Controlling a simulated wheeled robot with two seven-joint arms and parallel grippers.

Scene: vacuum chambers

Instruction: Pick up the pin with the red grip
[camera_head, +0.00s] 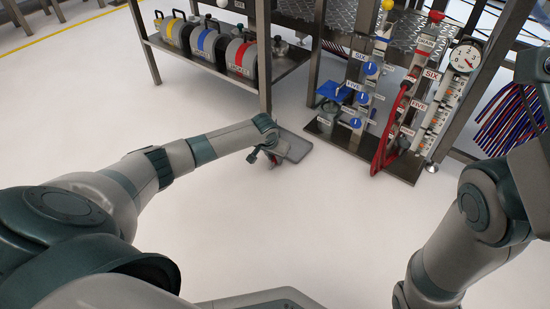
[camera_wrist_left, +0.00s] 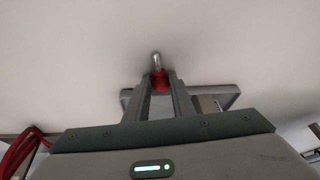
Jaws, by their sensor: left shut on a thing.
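The pin with the red grip (camera_wrist_left: 159,80) shows in the left wrist view, its metal tip pointing away from me and its red part between my fingertips. My left gripper (camera_wrist_left: 158,90) is shut on the red grip. In the head view my left gripper (camera_head: 271,157) is low over the floor, beside a grey tray (camera_head: 297,146), and a small red bit shows below it. The tray also shows behind the fingers in the left wrist view (camera_wrist_left: 222,90). Of my right arm only links show; its gripper is out of view.
A shelf (camera_head: 285,70) with blue, yellow and red-striped cylinders stands at the back. Right of it is a stand with blue knobs (camera_head: 362,97), a red hose (camera_head: 384,140) and a gauge (camera_head: 465,57). The white floor in front is clear.

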